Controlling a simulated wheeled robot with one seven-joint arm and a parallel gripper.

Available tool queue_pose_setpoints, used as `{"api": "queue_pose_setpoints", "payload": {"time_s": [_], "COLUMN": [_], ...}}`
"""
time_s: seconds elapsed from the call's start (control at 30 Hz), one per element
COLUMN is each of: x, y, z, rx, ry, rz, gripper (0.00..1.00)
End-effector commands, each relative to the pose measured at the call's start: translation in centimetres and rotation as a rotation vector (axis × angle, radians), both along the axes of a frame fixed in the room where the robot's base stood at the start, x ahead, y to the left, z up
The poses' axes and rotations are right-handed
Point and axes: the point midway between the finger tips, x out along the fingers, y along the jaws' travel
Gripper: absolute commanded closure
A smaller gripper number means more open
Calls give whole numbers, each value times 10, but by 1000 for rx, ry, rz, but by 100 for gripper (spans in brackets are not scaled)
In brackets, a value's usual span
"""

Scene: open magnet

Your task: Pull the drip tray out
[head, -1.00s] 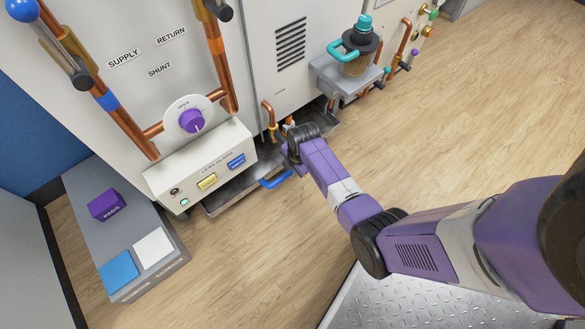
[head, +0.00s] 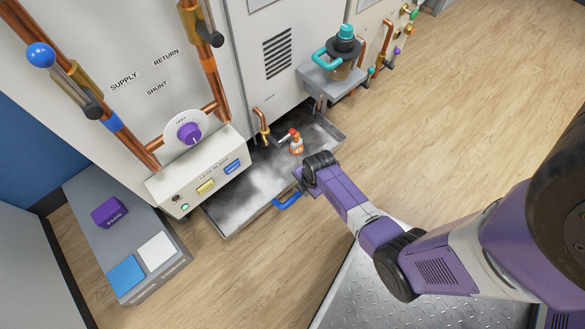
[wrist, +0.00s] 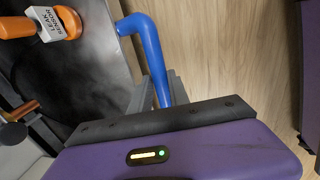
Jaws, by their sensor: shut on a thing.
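The drip tray (head: 255,185) is a shallow grey metal tray low under the cabinet, extending out over the floor. Its blue handle (head: 287,201) is on the front edge. My gripper (head: 300,178) is at that front edge in the head view, its fingers hidden behind my wrist. In the wrist view the blue handle (wrist: 148,50) runs down between the fingers of my gripper (wrist: 162,92), which is shut on it.
A white leak alarm box (head: 198,180) with buttons overhangs the tray's left part. Copper pipes (head: 262,125) come down behind it. A grey bench (head: 125,235) stands at left. The wooden floor (head: 260,265) in front of the tray is clear.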

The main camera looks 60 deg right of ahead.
Motion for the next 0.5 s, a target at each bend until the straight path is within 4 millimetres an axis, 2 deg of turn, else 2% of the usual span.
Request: {"api": "queue_pose_setpoints", "payload": {"time_s": [0.03, 0.2, 0.33, 0.5], "x": [-15, -48, -68, -83], "y": [6, 15, 21, 25], "z": [5, 3, 2, 1], "rx": [4, 3, 2, 2], "ry": [5, 2, 1, 0], "rz": [0, 1, 2, 1], "gripper": [100, 100, 100, 100]}}
